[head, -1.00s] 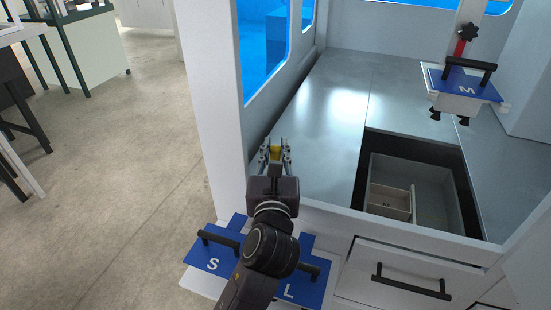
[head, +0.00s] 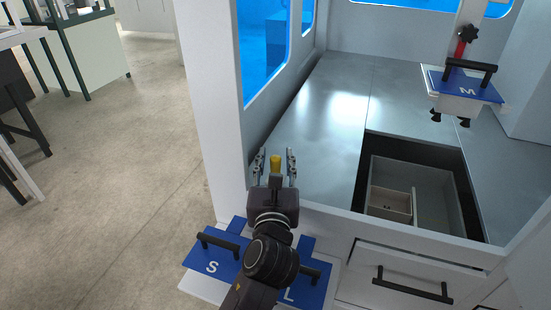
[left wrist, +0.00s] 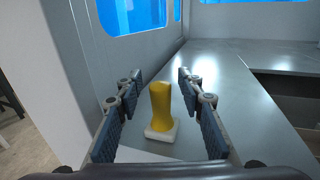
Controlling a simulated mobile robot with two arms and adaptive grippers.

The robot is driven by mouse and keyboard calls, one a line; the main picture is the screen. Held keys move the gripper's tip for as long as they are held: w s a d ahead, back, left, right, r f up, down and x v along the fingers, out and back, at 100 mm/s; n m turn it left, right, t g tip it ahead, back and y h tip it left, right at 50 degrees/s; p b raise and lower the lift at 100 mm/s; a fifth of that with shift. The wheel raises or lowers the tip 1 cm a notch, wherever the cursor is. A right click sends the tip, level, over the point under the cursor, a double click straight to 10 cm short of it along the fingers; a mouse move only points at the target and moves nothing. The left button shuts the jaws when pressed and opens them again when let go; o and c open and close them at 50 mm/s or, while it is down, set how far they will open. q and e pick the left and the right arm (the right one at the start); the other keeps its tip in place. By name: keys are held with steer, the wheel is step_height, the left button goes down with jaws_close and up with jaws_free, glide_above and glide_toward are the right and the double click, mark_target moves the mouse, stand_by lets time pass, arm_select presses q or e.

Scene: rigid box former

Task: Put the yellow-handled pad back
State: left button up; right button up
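The yellow-handled pad (left wrist: 161,110) stands upright on the grey worktop, its yellow handle above a small white base. In the head view only the yellow top of the handle (head: 275,162) shows; my gripper hides the rest. My left gripper (head: 275,166) is open, with one finger on each side of the handle and visible gaps between. In the left wrist view its fingers (left wrist: 160,105) frame the pad, which stands between them or just beyond the tips. My right gripper is not in view.
A recess with a grey bin (head: 434,185) and a small beige box (head: 391,203) opens in the worktop (head: 325,130). A blue M plate (head: 465,86) hangs at the right. Blue S (head: 213,258) and L plates (head: 316,285) sit low in front. A white wall post (head: 208,100) stands left.

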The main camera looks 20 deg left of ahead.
arm_select(q)
steer(key=shift+s+r, duration=0.15)
steer(key=p+v, duration=0.1)
steer(key=v, duration=1)
steer(key=shift+s, duration=0.35)
steer(key=shift+d, duration=0.15)
